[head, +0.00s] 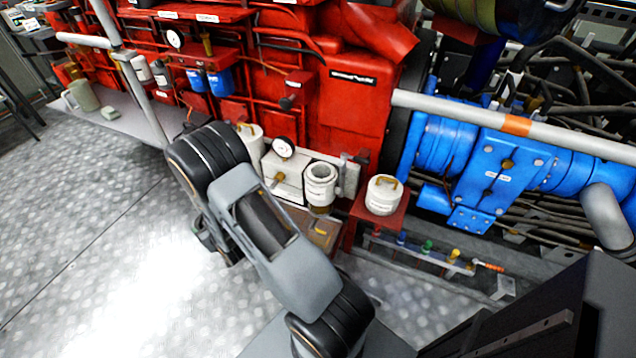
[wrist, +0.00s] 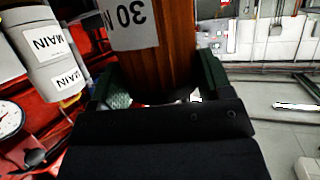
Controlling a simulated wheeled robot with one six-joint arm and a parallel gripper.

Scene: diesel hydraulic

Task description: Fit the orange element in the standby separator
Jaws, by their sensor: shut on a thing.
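In the wrist view my gripper (wrist: 160,78) is shut on the orange element (wrist: 174,62), an orange-brown pleated cylinder. Its white label (wrist: 133,24) shows an upside-down "30"; its far end is out of frame. A white canister marked MAIN (wrist: 47,45) stands to the left, apart from the element. In the head view an open-topped white housing (head: 320,190) stands right of a gauge; its label is too small to read. A white lid with a brass handle (head: 384,195) sits on a red stand. My arm hides the gripper and element in the head view.
A pressure gauge (head: 283,147) stands between the open housing and a lidded white canister (head: 250,140), partly hidden by my arm. A grey pipe (head: 455,112) crosses at right before the blue machine (head: 490,170). A low rail with coloured valves (head: 427,246) runs below. Floor at left is clear.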

